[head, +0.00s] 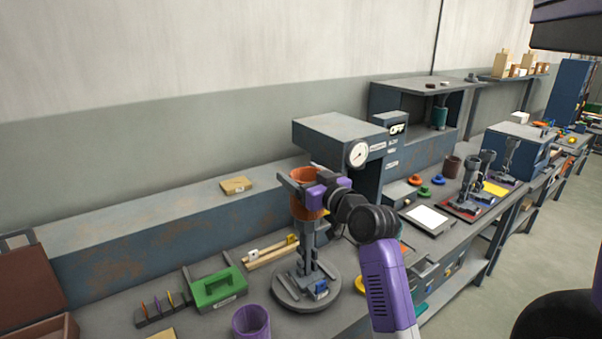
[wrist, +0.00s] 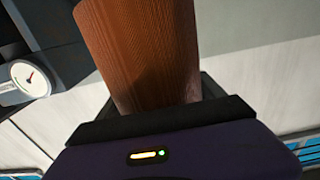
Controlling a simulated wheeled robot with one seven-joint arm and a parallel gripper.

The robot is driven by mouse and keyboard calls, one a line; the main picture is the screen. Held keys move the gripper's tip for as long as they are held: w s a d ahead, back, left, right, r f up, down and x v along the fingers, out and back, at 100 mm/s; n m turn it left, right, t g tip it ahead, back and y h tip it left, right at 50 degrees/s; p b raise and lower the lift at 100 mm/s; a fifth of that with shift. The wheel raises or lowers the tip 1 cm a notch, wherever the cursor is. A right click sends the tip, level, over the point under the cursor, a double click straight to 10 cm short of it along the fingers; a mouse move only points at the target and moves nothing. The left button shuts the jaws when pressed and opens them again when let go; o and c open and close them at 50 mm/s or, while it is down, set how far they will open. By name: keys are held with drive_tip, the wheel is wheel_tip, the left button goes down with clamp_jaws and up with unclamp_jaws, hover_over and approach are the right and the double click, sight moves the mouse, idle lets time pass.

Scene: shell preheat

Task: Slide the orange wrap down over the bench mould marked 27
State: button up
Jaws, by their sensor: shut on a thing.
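The orange wrap (head: 303,208) is an open-topped tube, upright or nearly so in the head view. My gripper (head: 303,177) is shut on it near its upper part. In the wrist view the wrap (wrist: 145,50) fills the middle as a ribbed orange-brown tube above the dark finger bar. Below the wrap stands a grey bench mould (head: 307,255) on a round grey base with a small blue tag. Its number is too small to read. The wrap lines up with the mould's upper end; I cannot tell whether it is around it or just above.
A press with a round gauge (head: 358,154) stands close behind to the right. A green carrier (head: 218,287), a purple cup (head: 251,322) and wooden strips (head: 270,254) lie on the bench to the left. A white pad (head: 427,217) lies to the right.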

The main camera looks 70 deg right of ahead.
sight(311, 253)
drive_tip(key=shift+f+b, duration=9.6)
drive_tip(key=shift+f, duration=1.4)
drive_tip(key=o, duration=1.4)
drive_tip(key=shift+v, duration=3.95)
